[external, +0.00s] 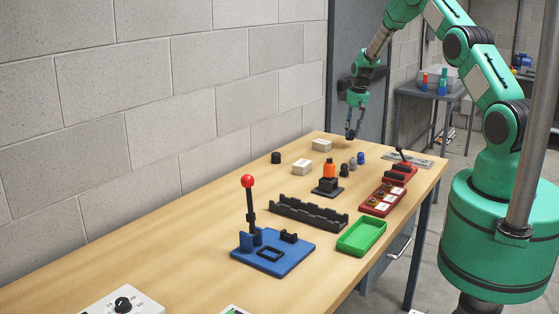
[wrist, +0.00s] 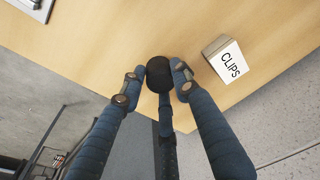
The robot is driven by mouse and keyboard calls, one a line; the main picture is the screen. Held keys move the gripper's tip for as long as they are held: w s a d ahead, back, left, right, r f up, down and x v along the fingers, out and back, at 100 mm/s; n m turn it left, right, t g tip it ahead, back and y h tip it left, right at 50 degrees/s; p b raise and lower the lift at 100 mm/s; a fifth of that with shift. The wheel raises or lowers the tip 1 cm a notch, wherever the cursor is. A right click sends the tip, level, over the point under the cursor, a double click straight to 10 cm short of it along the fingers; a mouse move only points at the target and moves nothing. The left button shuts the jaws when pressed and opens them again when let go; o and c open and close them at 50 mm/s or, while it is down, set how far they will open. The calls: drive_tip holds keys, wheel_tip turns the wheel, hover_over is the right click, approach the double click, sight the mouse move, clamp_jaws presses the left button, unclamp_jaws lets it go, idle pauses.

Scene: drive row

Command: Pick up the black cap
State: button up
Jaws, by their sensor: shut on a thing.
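My gripper (external: 354,129) is over the far end of the wooden table in the external view, pointing down. In the wrist view, its fingers (wrist: 158,80) are closed around a round black cap (wrist: 159,72), one finger on each side. The held cap shows in the external view as a small dark shape (external: 350,136) at the fingertips. It is low over the table; I cannot tell whether it touches the top.
A white box marked CLIPS (wrist: 228,58) stands right of the held cap in the wrist view. An orange-topped item (external: 329,170) and a green tray (external: 361,237) are nearer.

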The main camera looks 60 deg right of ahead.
drive_tip(key=shift+r, duration=2.6)
